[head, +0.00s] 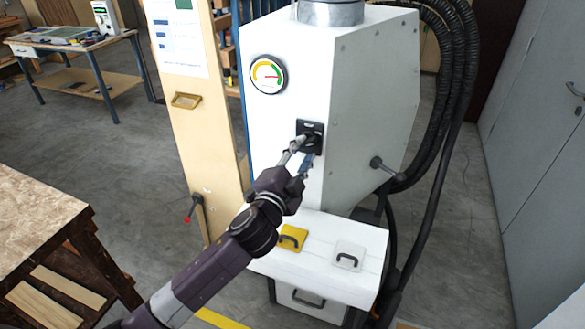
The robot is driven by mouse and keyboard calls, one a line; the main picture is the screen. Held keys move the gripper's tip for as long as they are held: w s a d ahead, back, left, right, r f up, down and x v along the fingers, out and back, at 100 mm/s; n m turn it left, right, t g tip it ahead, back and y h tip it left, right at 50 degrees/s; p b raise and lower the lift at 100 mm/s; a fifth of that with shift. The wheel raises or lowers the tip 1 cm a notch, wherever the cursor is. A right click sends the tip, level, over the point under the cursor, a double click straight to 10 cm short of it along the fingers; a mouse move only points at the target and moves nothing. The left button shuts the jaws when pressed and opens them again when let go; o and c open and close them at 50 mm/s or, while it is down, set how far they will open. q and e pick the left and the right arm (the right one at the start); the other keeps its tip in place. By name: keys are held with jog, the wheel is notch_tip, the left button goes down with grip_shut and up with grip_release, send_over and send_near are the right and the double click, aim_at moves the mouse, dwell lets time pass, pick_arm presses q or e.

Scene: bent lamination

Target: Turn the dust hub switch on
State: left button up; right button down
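The dust hub (360,90) is a tall white cabinet in the middle of the head view, with a round gauge (268,75) on its front. Its switch (314,128) is a black plate on the front face, below and right of the gauge. My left gripper (306,147) reaches up to the switch from the lower left, with its fingertips at the plate's lower part. The fingers hide part of the switch, so its position does not show. I cannot tell whether the fingertips touch it or how far apart they are. My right gripper is not in view.
A side handle (388,168) sticks out of the hub's right side, near black hoses (460,90). A lower white box (330,262) bears a yellow pad (291,238) and a white pad (348,256). A wooden workbench (35,220) stands at left.

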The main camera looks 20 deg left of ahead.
pick_arm(q)
jog(key=s, duration=0.9)
jog(key=shift+s+a, duration=0.2)
jog(key=shift+s, duration=0.15)
jog(key=s+a+f+n+g+y, duration=0.25)
jog(key=s+f+n+g, duration=0.7)
jog(key=s+f, duration=0.9)
jog(key=s+d+f+n+g+h, duration=0.1)
jog(key=s+d+f+g+h, duration=0.1)
jog(key=s+f+g, duration=0.55)
jog(key=s+f+t+b, duration=0.1)
jog(key=s+f, duration=0.2)
jog(key=f, duration=1.1)
jog(key=s+f+b, duration=0.1)
jog(key=s+f, duration=0.2)
jog(key=f, duration=1.2)
jog(key=s+a+f+g+b, duration=0.1)
jog(key=s+a+f, duration=0.2)
jog(key=s+f, duration=1.3)
jog(key=shift+a, duration=0.15)
